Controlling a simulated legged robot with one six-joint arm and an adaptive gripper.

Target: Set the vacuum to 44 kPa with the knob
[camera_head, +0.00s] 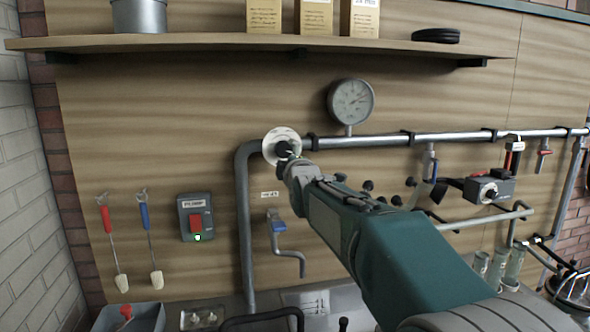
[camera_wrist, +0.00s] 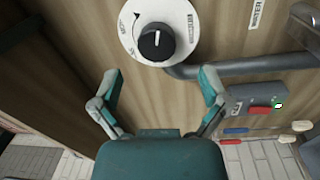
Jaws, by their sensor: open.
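The vacuum knob is a black knob (camera_wrist: 156,42) with a white pointer line on a round white dial plate (camera_wrist: 186,22). In the head view the dial plate (camera_head: 273,134) sits on the wall at the pipe's bend. My gripper (camera_wrist: 160,82) is open and empty, its two teal fingers spread on either side below the knob in the wrist view, apart from it. In the head view my gripper (camera_head: 289,166) partly overlaps the knob. The round gauge (camera_head: 350,101) stands on the pipe to the upper right; its reading is too small to tell.
A pump switch box (camera_head: 195,217) with a red switch and lit green lamp is at left. A metal pipe (camera_head: 375,140) runs right along the wall. A wooden shelf (camera_head: 200,42) juts out above.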

